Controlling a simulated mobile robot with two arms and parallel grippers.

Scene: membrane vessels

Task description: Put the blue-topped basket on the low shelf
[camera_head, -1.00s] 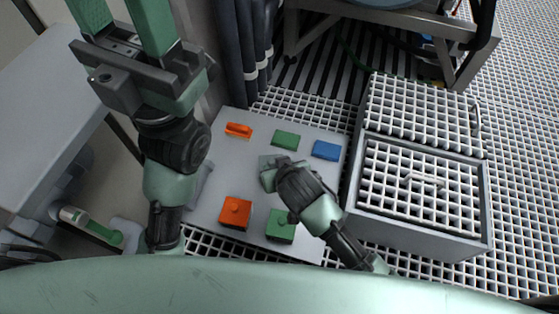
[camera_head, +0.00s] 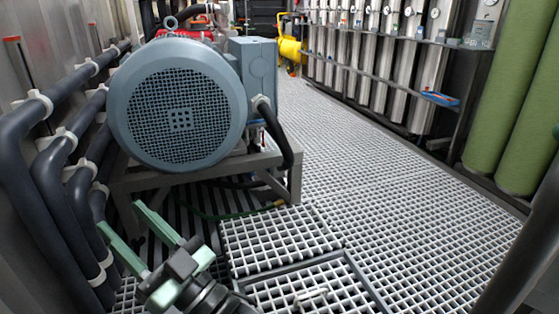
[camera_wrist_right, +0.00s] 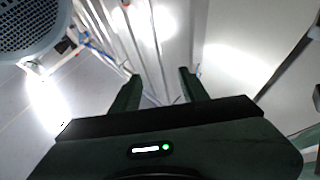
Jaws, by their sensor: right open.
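I cannot make out a blue-topped basket for certain in any view now. A small flat blue item (camera_head: 440,98) with some red on it sits on a low ledge of the rack at the right in the head view, too small to identify. My right gripper (camera_head: 119,215) is at the lower left of the head view, its two green fingers apart and pointing up, with nothing between them. In the right wrist view the same gripper (camera_wrist_right: 158,76) is open and empty, facing bright walls and lights. My left gripper is not in view.
A large grey-blue motor (camera_head: 178,112) stands on a metal frame ahead of my right gripper. Dark pipes (camera_head: 50,180) run down the left. Steel vessels (camera_head: 375,65) line the right, with green cylinders (camera_head: 515,95) beside them. The grated floor (camera_head: 390,190) between is clear.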

